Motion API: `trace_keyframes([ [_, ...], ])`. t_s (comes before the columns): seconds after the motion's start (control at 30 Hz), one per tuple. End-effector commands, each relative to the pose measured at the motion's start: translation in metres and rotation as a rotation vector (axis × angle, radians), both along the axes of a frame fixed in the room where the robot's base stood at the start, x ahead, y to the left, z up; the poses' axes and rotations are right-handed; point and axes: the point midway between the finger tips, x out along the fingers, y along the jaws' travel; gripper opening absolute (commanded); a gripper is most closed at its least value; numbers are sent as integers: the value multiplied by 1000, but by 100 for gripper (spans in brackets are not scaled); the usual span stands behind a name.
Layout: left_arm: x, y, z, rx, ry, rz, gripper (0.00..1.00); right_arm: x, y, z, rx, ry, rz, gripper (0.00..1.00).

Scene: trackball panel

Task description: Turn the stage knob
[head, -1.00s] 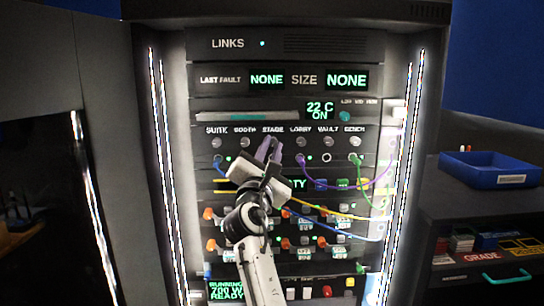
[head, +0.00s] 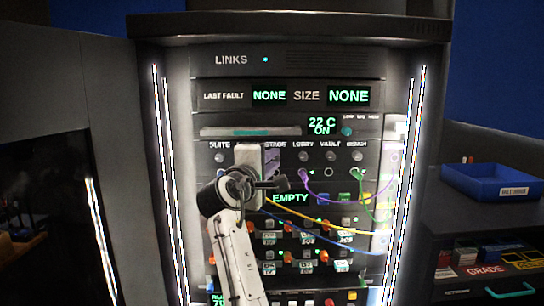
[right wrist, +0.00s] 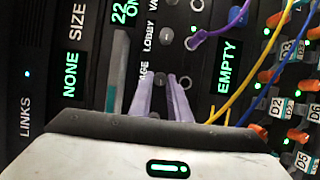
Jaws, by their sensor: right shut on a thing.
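The stage knob (right wrist: 159,74) is a small round knob beside its partly hidden STAGE label in the right wrist view. My right gripper (right wrist: 160,86) has its two pale purple fingers on either side of it, shut on it. In the head view my right gripper (head: 273,160) is at the STAGE position in the row of knobs, and the hand covers the knob. The hand is turned sideways there, its white body left of the fingers. How far the knob is turned is not visible. My left gripper is not in view.
The lobby knob (head: 304,157) sits just right of the fingers. A purple cable (head: 330,202), a yellow cable (head: 320,223) and a blue cable (head: 325,243) cross the panel close by. A blue bin (head: 488,183) stands on the right.

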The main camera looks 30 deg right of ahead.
Motion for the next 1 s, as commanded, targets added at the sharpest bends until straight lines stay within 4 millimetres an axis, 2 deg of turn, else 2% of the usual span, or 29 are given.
trace_keyframes([
  [0.1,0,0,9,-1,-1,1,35,0,0,4,75,-46,1,0],
  [0.4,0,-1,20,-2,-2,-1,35,0,0,4,206,-125,2,0],
  [1.0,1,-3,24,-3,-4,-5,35,0,0,3,250,-154,2,0],
])
